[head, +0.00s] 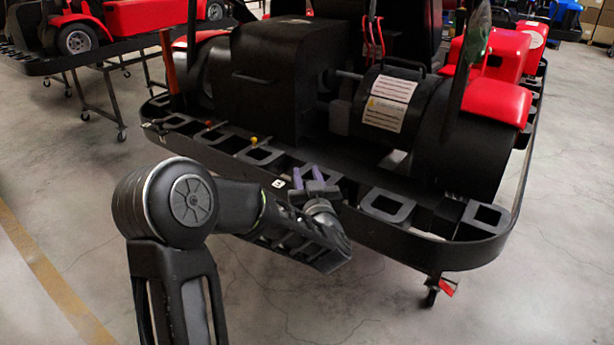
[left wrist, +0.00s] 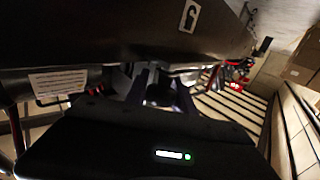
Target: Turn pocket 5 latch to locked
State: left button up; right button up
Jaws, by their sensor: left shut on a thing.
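My left gripper (head: 308,177) comes in from the left and is at the front rim of the black kart bumper (head: 385,243), among its row of pockets. Its purple fingers also show in the left wrist view (left wrist: 162,88), pointing away from the camera at a dark part between them. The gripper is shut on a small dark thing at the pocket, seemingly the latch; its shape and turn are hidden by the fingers. A white number tag (left wrist: 189,16) shows on the rim, and one sits just left of the fingers in the head view. My right gripper is not in view.
Grey-rimmed pockets (head: 387,205) run along the bumper on both sides of the gripper. A small yellow knob (head: 254,141) stands farther left. The black wheel (head: 470,150) and labelled cylinder (head: 392,103) rise behind. The floor in front is clear.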

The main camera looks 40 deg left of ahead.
pick_arm(q)
grip_shut()
